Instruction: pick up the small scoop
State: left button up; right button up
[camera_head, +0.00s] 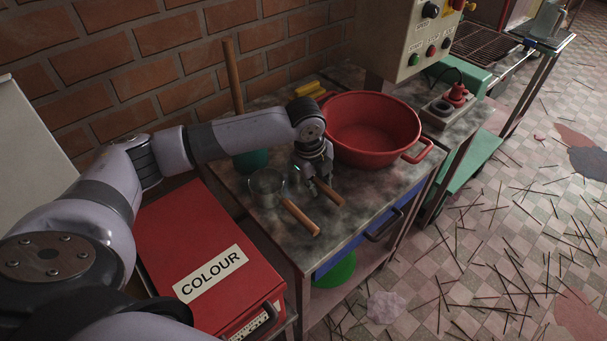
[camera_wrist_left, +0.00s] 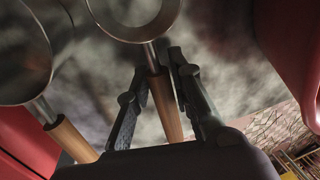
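The small scoop, with a round metal head and wooden handle, is on the worktable. In the left wrist view its handle (camera_wrist_left: 164,105) lies between my left gripper's fingers (camera_wrist_left: 160,85), with the metal head (camera_wrist_left: 148,34) beyond the fingertips. In the head view its handle (camera_head: 328,193) shows beside the gripper; its head is mostly hidden. My left gripper (camera_head: 318,188) points down over the table and is open around the handle, with a gap visible on the left side. A larger scoop (camera_head: 301,217) lies to the left, also in the left wrist view (camera_wrist_left: 70,140). My right gripper is not in view.
A red basin (camera_head: 372,125) stands close on the right of the gripper. A red box marked COLOUR (camera_head: 165,230) is at the left. A brick wall (camera_head: 130,60) and a wooden stick (camera_head: 233,80) are behind. The table's front strip (camera_head: 365,205) is bare.

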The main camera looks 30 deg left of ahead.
pick_arm(q)
grip_shut()
dwell(0.3)
